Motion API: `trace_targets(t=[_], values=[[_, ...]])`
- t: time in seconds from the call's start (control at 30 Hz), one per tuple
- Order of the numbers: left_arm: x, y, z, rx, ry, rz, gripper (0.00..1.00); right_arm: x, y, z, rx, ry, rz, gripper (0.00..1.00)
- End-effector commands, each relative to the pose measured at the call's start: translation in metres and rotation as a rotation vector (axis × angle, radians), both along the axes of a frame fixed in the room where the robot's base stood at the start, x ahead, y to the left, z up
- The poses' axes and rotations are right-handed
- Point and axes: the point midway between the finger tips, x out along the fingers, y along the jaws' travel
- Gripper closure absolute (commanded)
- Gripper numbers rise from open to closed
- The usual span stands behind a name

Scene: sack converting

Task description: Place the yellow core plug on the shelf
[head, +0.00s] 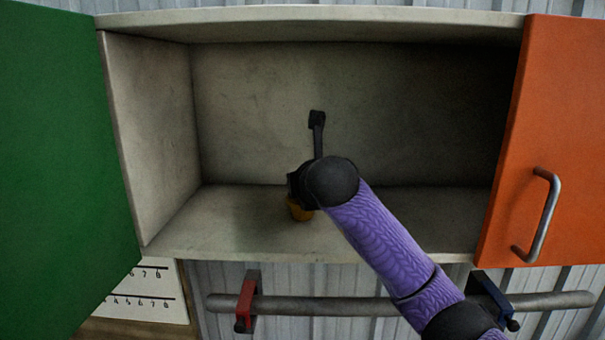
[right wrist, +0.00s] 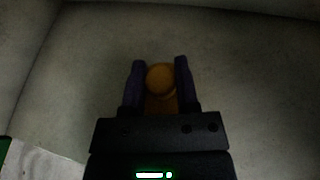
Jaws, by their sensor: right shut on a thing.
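The yellow core plug (head: 300,211) shows in the head view just below my right wrist, inside the open cabinet, over or on the shelf board (head: 235,220). In the right wrist view the plug (right wrist: 160,80) is between the two dark fingers of my right gripper (right wrist: 160,72), which is shut on it. I cannot tell whether the plug's underside touches the shelf. In the head view my right wrist hides the fingers and part of the plug. My left gripper is not in view.
A green door (head: 60,150) stands open at the left and an orange door (head: 530,130) with a metal handle at the right. The shelf is otherwise bare. A grey rail (head: 350,306) with red and blue brackets runs below the cabinet.

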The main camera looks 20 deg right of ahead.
Motion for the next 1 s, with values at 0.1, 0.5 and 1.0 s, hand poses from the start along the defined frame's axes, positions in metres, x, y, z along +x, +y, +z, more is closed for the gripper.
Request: trace_targets(t=[0.1,0.5,1.0], values=[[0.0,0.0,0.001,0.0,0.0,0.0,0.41,0.0,0.0,0.0,0.001,-0.001,0.001,1.0],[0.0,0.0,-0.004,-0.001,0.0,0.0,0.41,0.0,0.0,-0.003,0.0,0.0,0.0,0.3],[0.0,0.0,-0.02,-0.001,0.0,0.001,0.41,-0.034,0.007,0.011,-0.003,-0.008,0.003,0.26]])
